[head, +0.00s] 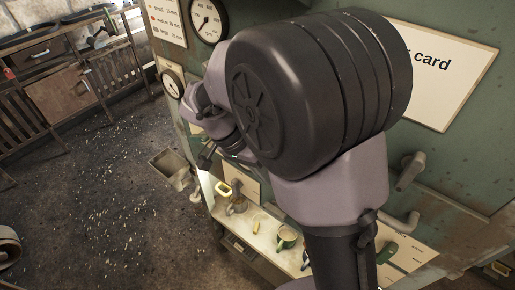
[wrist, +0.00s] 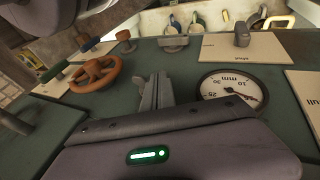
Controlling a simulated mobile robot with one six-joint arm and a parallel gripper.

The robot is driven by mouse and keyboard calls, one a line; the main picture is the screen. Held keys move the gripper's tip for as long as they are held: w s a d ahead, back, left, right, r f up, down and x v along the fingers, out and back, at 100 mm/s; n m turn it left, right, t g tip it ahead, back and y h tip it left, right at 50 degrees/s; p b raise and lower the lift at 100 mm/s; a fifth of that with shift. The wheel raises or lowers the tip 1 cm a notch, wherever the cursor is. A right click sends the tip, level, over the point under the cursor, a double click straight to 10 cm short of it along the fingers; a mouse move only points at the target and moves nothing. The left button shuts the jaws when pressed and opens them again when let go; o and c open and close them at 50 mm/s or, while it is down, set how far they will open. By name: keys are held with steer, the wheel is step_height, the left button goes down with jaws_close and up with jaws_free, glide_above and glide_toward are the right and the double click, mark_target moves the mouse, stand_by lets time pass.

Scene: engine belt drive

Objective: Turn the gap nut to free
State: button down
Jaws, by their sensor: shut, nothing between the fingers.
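My gripper (wrist: 154,92) is shut and empty in the wrist view, its two fingers together in front of the green panel. The dial marked in mm (wrist: 232,88) is just right of the fingers. An orange-brown handwheel (wrist: 97,73) is to their left, apart from them. I cannot tell for certain which fitting is the gap nut. A grey lever (wrist: 241,36) stands on a pale labelled plate (wrist: 222,48) beyond the dial. In the head view my arm hides much of the panel, and my fingertips cannot be made out clearly.
A blue-topped knob (wrist: 88,43) and a brown knob (wrist: 125,37) stand beyond the handwheel. In the head view a lit shelf (head: 262,232) holds a green mug (head: 286,238). Grey pipe handles (head: 410,171) stick out at right.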

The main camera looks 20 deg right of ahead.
steer(key=f+b, duration=0.3)
steer(key=b, duration=0.1)
steer(key=shift+w+a+f, duration=0.3)
steer(key=shift+w, duration=0.1)
stand_by(1.6)
